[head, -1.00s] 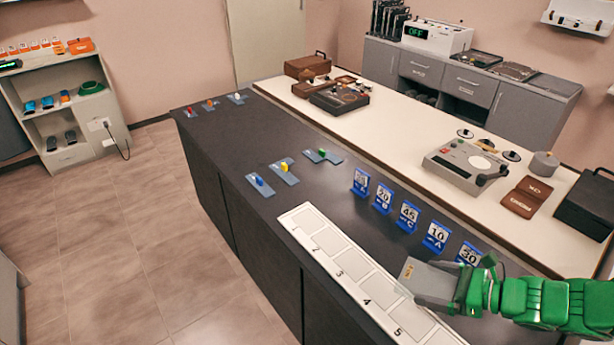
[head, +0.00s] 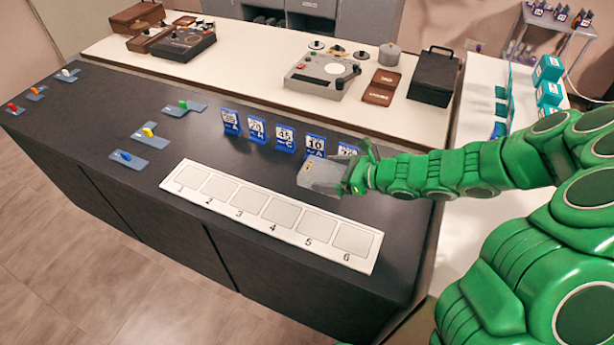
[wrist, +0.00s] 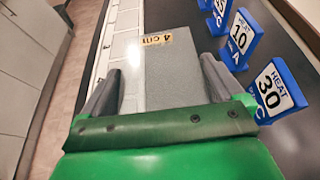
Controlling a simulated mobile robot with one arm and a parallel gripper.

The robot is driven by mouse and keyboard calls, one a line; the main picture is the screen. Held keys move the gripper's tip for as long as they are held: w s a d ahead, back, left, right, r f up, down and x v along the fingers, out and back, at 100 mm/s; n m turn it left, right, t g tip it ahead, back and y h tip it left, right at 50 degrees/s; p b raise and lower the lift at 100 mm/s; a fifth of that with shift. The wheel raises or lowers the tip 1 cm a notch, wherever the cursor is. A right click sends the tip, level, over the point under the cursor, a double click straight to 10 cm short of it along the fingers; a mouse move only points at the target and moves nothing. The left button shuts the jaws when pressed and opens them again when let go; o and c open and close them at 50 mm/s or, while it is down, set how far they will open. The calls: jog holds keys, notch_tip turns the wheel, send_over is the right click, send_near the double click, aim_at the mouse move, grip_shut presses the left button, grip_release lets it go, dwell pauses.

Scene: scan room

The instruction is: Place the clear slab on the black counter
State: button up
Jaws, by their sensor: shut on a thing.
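My gripper (head: 350,176) is shut on a flat, pale grey slab (head: 320,175) with a small yellow label. The label shows in the wrist view, where the slab (wrist: 165,75) sticks out between the two fingers. I take it for the clear slab, though it looks grey rather than see-through. The slab is held over the black counter (head: 100,115), between the white numbered strip (head: 366,263) and the row of blue number cards (head: 285,137). How far it is above the counter is hard to tell.
Small blue-grey plates with coloured knobs (head: 125,155) stand on the counter's left part. Dark counter is bare between them and the strip. Behind lies a white counter with a grey device (head: 320,75) and a black case (head: 434,77). Teal boxes (head: 548,69) stand at the right.

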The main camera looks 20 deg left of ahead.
aim_at(328, 199)
jog(key=shift+f, duration=3.65)
jog(key=o, duration=1.1)
jog(key=shift+v, duration=6)
